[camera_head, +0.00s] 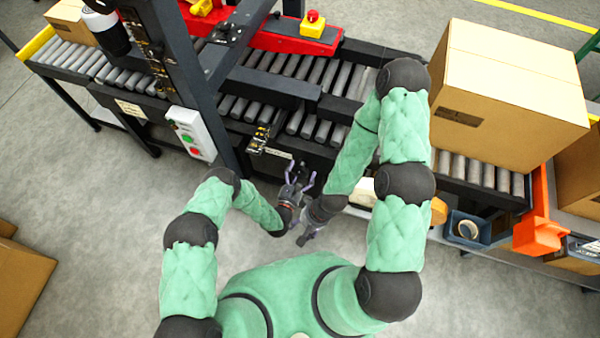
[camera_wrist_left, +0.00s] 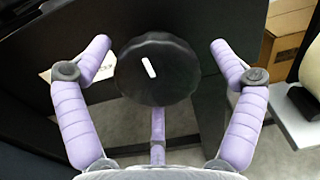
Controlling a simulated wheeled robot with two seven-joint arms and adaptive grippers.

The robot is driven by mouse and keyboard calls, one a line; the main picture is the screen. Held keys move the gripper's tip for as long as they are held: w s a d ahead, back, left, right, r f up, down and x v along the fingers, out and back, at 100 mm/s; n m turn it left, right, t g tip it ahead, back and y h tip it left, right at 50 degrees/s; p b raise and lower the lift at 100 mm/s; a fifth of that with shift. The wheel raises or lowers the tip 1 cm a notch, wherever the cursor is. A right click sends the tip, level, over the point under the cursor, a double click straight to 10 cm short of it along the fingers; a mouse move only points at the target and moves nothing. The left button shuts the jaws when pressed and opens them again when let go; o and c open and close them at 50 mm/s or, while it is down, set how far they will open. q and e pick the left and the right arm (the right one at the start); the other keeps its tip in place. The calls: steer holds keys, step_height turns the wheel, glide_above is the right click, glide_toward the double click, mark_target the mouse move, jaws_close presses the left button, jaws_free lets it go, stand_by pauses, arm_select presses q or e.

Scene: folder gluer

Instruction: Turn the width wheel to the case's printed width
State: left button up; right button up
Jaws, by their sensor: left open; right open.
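The width wheel (camera_wrist_left: 158,70) is a round black knob with a ridged rim and a white mark, seen in the left wrist view. My left gripper (camera_head: 300,180) is open in front of the machine, its purple fingers on either side of the wheel, with visible gaps. I cannot make out the wheel in the head view. My right gripper (camera_head: 308,236) is open, lower and nearer my body, partly hidden by my arm. The case (camera_head: 525,85) is a large cardboard box on the rollers at the right. Its dark printed label (camera_head: 458,117) is too small to read.
A black-and-yellow scale piece (camera_head: 260,139) and a white label (camera_head: 277,153) sit on the machine's front edge. A control box (camera_head: 190,133) with green and red buttons hangs left. A red stop button (camera_head: 313,16) is behind. A blue bin (camera_head: 468,229) is at right.

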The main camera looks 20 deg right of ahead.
arm_select(q)
steer(key=c, duration=1.1)
steer(key=shift+s, duration=0.15)
steer(key=shift+s+f+n, duration=0.1)
steer(key=shift+f+n, duration=0.05)
steer(key=shift+n, duration=0.45)
